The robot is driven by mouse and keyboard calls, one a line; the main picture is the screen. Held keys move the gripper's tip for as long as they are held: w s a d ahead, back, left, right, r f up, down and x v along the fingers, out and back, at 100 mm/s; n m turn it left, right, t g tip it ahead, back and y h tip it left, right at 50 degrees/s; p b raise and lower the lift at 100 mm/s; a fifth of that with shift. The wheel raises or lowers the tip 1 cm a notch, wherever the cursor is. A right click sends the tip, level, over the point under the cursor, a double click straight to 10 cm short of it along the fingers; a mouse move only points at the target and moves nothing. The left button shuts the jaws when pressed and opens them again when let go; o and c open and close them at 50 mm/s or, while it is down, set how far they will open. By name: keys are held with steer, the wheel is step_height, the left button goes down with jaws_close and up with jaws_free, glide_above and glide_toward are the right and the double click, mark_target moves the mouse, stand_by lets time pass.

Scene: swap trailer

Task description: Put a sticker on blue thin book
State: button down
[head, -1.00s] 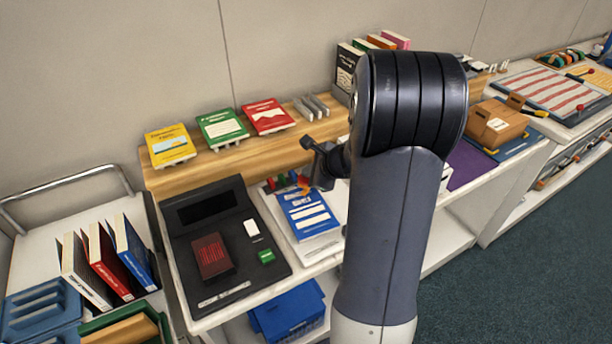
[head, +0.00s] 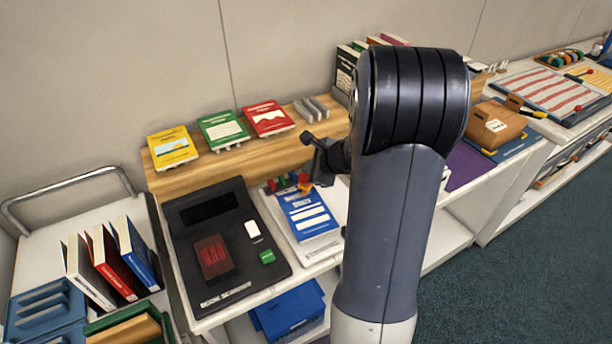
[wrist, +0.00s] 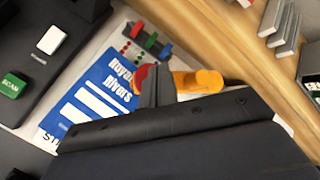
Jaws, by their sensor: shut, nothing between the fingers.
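A blue thin book (head: 308,215) with white label strips lies flat on a white station board, and it also shows in the wrist view (wrist: 88,98). Red, green and blue pieces in a small holder (wrist: 148,40) sit at the board's far edge, with small coloured dots beside them. My gripper (wrist: 155,85) is shut and empty over the book's far right corner; in the head view it is mostly hidden by my arm. An orange-yellow object (wrist: 198,80) lies right beside my fingertips. Whether they touch it I cannot tell.
A black scanner station (head: 215,245) with a dark red screen is left of the board. Yellow, green and red books (head: 268,117) stand on the wooden shelf behind. A cart at left holds white, red and blue upright books (head: 135,252). A blue bin (head: 288,308) is below.

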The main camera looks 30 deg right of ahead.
steer(key=shift+r, duration=0.1)
step_height(320, 180, up, 5)
steer(key=p, duration=0.4)
stand_by(0.8)
